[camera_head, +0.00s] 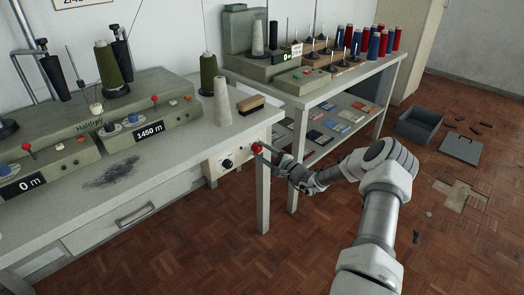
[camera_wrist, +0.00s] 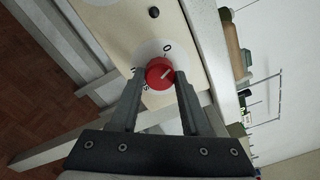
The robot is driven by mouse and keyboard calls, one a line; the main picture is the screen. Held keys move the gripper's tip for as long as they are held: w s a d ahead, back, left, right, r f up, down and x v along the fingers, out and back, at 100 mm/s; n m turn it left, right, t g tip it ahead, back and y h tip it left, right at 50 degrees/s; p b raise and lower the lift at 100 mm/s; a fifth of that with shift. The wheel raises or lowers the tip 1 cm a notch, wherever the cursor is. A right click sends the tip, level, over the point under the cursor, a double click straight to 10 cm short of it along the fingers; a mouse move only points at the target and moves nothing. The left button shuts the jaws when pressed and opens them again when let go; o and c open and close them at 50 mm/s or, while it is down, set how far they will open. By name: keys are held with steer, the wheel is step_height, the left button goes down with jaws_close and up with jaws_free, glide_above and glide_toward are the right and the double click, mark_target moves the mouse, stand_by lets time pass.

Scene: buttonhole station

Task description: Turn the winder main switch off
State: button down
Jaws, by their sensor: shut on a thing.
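The winder main switch (camera_head: 257,148) is a red rotary knob on a cream panel (camera_head: 226,161) at the right front of the near bench. In the wrist view the red knob (camera_wrist: 159,73) sits on a pale round plate with small marks, one of them a "0" or "O". A light pointer line on the knob slants toward the upper right of the picture. My gripper (camera_wrist: 160,80) is shut on the knob, one finger on each side. In the head view my gripper (camera_head: 276,154) reaches the knob from the right.
A second, dark knob (camera_head: 228,163) is on the same panel. The near bench (camera_head: 180,160) carries the winder, thread cones and a brush (camera_head: 250,104). A second bench leg (camera_head: 290,165) stands close behind my gripper. A grey open box (camera_head: 420,125) is on the floor at right.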

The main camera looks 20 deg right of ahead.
steer(key=n, duration=0.4)
steer(key=shift+n, duration=0.3)
steer(key=shift+d, duration=0.1)
stand_by(0.4)
steer(key=shift+c, duration=1.8)
jaws_free()
steer(key=p+v, duration=0.3)
steer(key=v, duration=1.4)
steer(key=shift+s+p, duration=0.2)
steer(key=shift+p, duration=0.1)
steer(key=shift+r, duration=0.1)
